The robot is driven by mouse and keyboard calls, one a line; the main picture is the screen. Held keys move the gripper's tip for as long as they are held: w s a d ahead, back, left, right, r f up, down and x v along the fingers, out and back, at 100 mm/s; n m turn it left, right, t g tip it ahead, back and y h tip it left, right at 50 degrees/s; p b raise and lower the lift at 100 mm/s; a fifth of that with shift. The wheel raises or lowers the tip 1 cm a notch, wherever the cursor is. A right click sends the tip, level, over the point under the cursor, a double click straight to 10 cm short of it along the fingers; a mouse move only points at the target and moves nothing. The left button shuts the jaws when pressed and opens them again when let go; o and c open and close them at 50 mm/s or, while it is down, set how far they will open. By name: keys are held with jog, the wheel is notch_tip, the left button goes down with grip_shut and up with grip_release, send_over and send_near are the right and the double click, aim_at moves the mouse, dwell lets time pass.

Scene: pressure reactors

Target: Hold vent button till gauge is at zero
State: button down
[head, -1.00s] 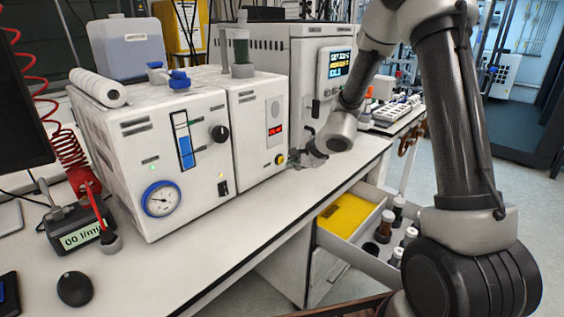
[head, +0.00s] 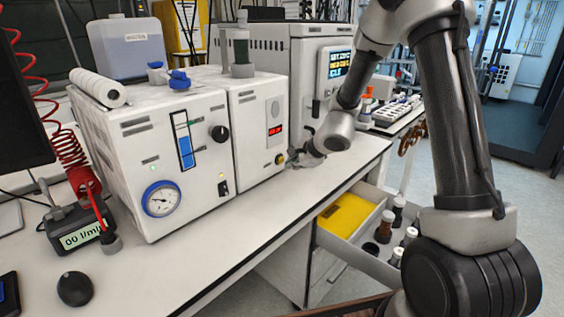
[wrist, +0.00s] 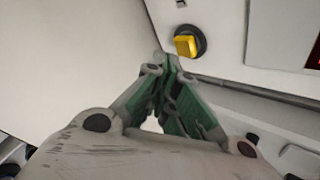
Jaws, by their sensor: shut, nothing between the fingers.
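In the head view my gripper (head: 292,160) is just right of the button. A round blue-rimmed gauge (head: 161,199) is on the left white unit; its needle is too small to read surely.
A red digital display (head: 275,129) is above the button, its digits unreadable. An open drawer (head: 345,232) with bottles and a yellow insert is below the bench edge. The bench top (head: 235,218) in front of the units is clear.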

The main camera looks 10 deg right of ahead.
dwell(0.6)
jog(key=shift+w+a, duration=0.25)
jog(key=shift+w, duration=0.05)
jog(key=shift+w+a, duration=0.25)
jog(key=shift+w, duration=0.1)
dwell(0.7)
jog(key=shift+s+d, duration=0.1)
dwell(0.9)
jog(key=shift+s+d, duration=0.4)
jog(key=shift+s, duration=0.2)
jog(key=shift+s+d, duration=0.75)
jog(key=shift+s, duration=0.25)
jog(key=shift+s+d, duration=0.7)
jog(key=shift+s, duration=0.3)
